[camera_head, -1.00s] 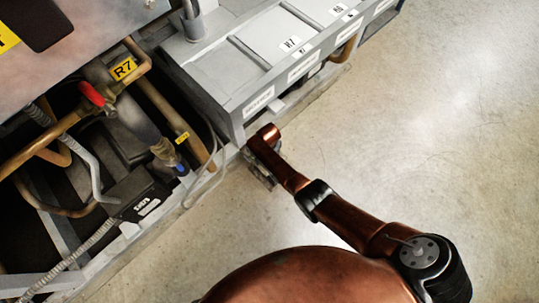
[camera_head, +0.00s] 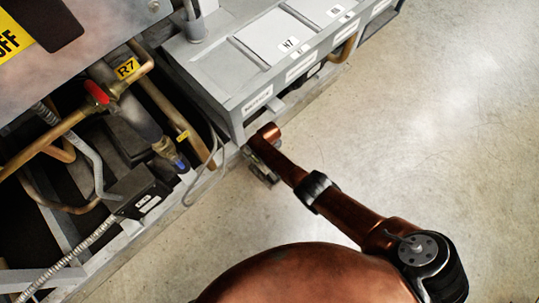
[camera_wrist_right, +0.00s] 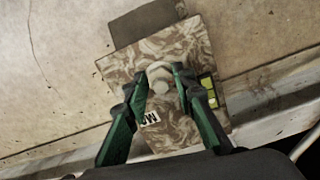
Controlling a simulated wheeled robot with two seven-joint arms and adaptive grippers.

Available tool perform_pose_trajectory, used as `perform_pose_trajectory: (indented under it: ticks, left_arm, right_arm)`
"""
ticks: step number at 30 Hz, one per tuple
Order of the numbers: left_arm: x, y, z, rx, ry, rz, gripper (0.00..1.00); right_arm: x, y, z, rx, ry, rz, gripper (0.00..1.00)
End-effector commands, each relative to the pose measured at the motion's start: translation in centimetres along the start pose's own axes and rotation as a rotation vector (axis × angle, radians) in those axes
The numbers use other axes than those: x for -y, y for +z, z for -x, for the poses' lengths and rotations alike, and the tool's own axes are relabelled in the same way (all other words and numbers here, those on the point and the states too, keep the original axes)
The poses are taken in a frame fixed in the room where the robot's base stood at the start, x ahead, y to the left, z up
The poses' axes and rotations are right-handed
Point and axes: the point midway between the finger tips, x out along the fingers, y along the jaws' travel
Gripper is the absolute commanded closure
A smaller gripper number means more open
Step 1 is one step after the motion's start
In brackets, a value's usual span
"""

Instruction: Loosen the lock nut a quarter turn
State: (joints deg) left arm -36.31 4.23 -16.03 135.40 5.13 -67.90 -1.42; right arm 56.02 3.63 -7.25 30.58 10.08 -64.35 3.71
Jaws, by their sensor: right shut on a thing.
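The lock nut (camera_wrist_right: 160,74) is a pale grey hex piece on a brown mottled block (camera_wrist_right: 185,40) in the right wrist view. My right gripper (camera_wrist_right: 161,82) has its two green fingers on either side of the nut and is shut on it. In the head view my right gripper (camera_head: 262,172) is low beside the rack's front edge, mostly hidden by my own copper-coloured wrist. The nut cannot be made out in the head view. My left gripper is not in view.
A grey trunking box (camera_head: 250,75) with labels stands just above my right gripper. To the left are brass pipes, a red valve handle (camera_head: 97,92) and a black box (camera_head: 138,190) with cables. Bare concrete floor (camera_head: 450,120) lies open to the right.

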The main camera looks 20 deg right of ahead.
Motion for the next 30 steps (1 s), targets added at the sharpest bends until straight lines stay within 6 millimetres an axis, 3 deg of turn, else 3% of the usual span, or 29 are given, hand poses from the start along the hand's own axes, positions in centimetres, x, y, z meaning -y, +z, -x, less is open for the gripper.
perform_pose_trajectory:
  ticks: [15, 30]
  left_arm:
    - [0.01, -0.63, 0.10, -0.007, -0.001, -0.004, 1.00]
    - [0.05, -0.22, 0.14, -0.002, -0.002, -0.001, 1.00]
  right_arm:
    - [-0.24, -0.10, 0.02, -0.001, 0.002, 0.389, 1.00]
    - [-0.28, -0.11, 0.02, -0.002, 0.001, 0.492, 1.00]
